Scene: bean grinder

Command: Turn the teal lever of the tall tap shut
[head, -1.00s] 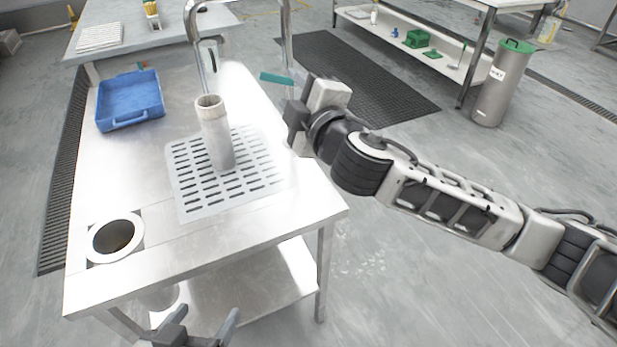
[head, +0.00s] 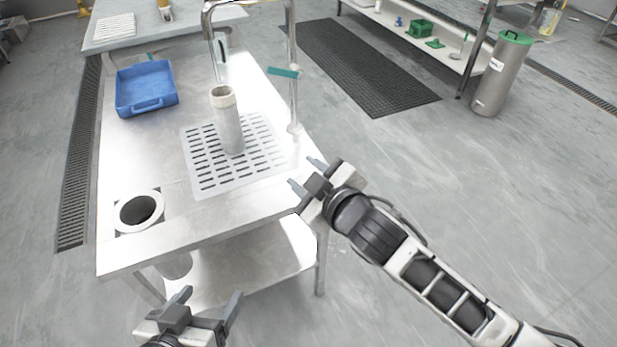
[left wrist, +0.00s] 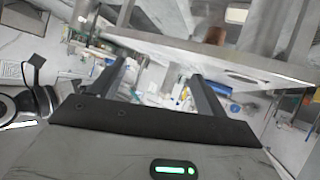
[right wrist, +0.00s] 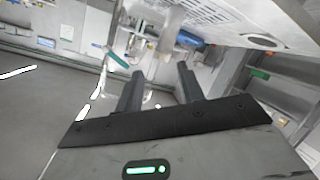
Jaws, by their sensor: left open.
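The tall tap (head: 291,104) rises at the right edge of the steel table, and its spout arches left over a grey cylinder (head: 229,128). The teal lever (head: 284,72) sits crosswise high on the post, pointing mostly left. It also shows in the right wrist view (right wrist: 118,60), up and left of the fingers. My right gripper (head: 304,174) is open and empty, below and nearer than the lever, beside the table edge and apart from the tap. My left gripper (head: 211,297) is open and empty, low in front of the table.
The cylinder stands on a perforated drain mat (head: 205,177). A blue tray (head: 146,90) lies at the left of the steel table, and a round hole with a white rim (head: 121,222) is near its front. A bin with a green lid (head: 503,78) stands far right.

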